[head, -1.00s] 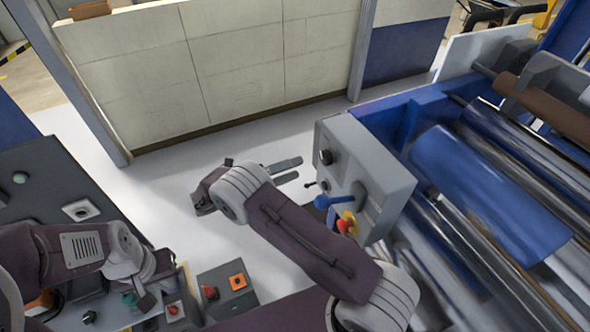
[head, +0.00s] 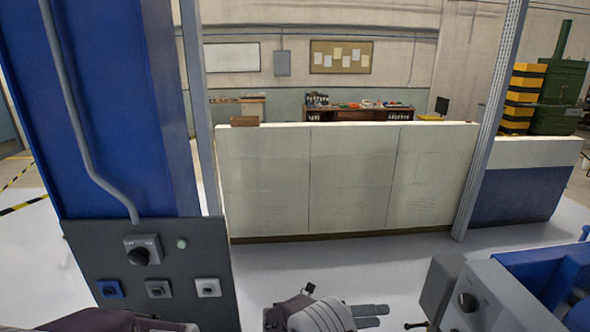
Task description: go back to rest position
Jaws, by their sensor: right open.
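My right gripper (head: 372,316) shows at the bottom edge, right of centre, with its two grey fingers parallel, apart and pointing right. Nothing shows between them. It is over the white floor, left of the grey control box (head: 490,298) of the machine and apart from it. Only a dark link of my left arm shows at the bottom left; my left gripper is out of the picture.
A dark control panel (head: 192,255) with knobs and switches hangs on a blue column (head: 118,110) at left. A low cream partition wall (head: 350,180) crosses the middle. White floor (head: 345,268) lies open before it. Blue machine parts (head: 545,272) are at right.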

